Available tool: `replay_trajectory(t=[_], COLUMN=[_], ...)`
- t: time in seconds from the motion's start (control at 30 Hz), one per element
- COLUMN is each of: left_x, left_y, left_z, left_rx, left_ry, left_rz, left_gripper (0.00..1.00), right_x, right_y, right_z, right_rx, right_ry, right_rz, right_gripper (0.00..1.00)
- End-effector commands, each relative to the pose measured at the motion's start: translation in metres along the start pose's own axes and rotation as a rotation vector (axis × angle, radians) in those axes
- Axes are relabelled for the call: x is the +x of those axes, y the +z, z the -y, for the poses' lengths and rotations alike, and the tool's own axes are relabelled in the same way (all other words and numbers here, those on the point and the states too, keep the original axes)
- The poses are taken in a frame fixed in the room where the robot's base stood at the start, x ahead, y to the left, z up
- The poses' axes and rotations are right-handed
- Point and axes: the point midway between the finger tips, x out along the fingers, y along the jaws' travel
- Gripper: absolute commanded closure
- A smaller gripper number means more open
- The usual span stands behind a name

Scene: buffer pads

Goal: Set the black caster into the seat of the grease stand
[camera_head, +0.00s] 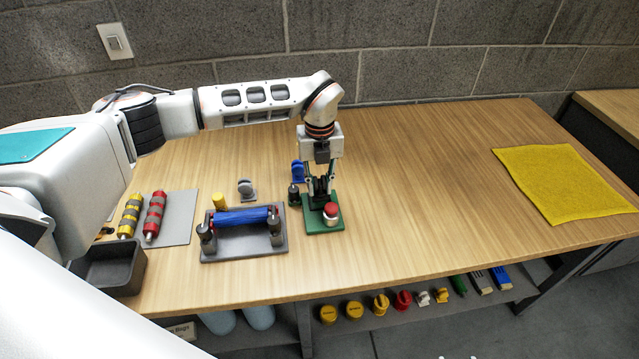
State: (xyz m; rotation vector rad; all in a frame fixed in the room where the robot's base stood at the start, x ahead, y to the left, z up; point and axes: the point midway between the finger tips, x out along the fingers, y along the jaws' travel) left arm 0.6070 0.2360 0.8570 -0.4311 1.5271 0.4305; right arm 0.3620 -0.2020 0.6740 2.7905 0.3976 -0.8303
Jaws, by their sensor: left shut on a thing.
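My left gripper (320,180) points down over the grease stand (315,224), a green base with a red-topped pot (331,211) at its front right. The gripper is shut on the black caster (319,187), a small dark shape between its fingers. The caster is at or just above the stand. The fingers partly cover it, and I cannot tell whether it touches the seat, which is hidden. My right gripper is not in view.
A blue caster (298,171) and a grey caster (246,188) stand behind. A dark cradle with a blue roller (241,217) is to the left, beside a grey mat (180,222) with striped rollers and a dark tray (113,269). A yellow cloth (565,182) lies right; the table between is clear.

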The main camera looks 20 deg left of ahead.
Motion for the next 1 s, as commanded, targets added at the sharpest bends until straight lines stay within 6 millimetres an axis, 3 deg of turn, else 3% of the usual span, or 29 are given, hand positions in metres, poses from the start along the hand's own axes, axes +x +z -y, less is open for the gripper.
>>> replay_trajectory(t=[1.0], left_x=[0.0080], left_y=[-0.0002], left_z=[-0.0001], left_rx=[0.000], left_ry=[0.001], left_rz=[-0.001], left_gripper=[1.00], right_x=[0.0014], right_y=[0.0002], right_z=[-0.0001], right_rx=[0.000], right_ry=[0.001], right_rz=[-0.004], right_gripper=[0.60])
